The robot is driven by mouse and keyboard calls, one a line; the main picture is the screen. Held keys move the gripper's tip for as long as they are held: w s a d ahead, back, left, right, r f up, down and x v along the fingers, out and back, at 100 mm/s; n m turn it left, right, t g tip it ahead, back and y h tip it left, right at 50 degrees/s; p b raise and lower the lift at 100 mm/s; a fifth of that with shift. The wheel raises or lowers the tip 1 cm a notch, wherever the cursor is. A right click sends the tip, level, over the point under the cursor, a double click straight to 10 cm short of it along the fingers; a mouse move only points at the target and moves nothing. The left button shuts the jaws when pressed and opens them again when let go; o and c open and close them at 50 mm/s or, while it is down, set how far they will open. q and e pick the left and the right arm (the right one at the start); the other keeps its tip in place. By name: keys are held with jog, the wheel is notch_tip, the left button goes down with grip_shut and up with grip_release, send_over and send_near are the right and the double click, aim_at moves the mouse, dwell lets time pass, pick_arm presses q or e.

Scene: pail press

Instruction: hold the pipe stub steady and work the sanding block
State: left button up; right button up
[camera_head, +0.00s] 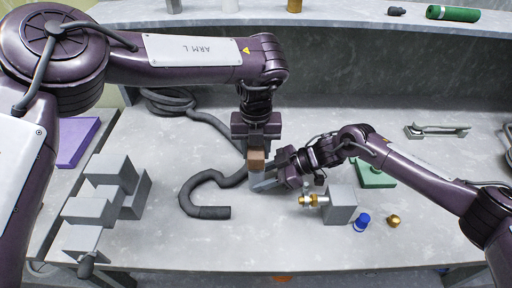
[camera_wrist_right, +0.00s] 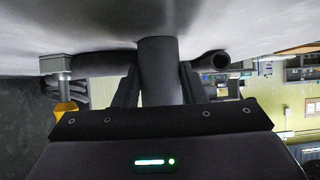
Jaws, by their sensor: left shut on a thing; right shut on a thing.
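The grey pipe stub (camera_head: 259,178) stands roughly upright on the table near the middle of the head view. My right gripper (camera_head: 270,181) comes in from the right and is shut on it. In the right wrist view the stub (camera_wrist_right: 160,72) shows between the two dark fingers. The brown sanding block (camera_head: 257,158) is at the stub's top end. My left gripper (camera_head: 256,148) points down from above and is shut on the block. The block looks to be touching the stub, but the exact contact is hard to see.
A dark hose (camera_head: 195,190) curls left of the stub. A grey block (camera_head: 341,204) with a brass fitting (camera_head: 308,201), a blue cap (camera_head: 362,222) and a brass knob (camera_head: 393,221) stand to the right. The front middle is clear.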

pick_arm(q)
jog(key=shift+f, duration=0.75)
jog(key=shift+r, duration=0.1)
dwell(0.3)
jog(key=shift+s+d, duration=0.1)
jog(key=shift+s, duration=0.9)
jog(key=shift+w, duration=0.1)
jog(key=shift+w+f, duration=0.2)
jog(key=shift+w, duration=0.7)
jog(key=shift+s, duration=0.1)
jog(key=shift+s+r, duration=0.1)
jog(key=shift+s, duration=0.85)
pick_arm(e)
jog(key=shift+r, duration=0.1)
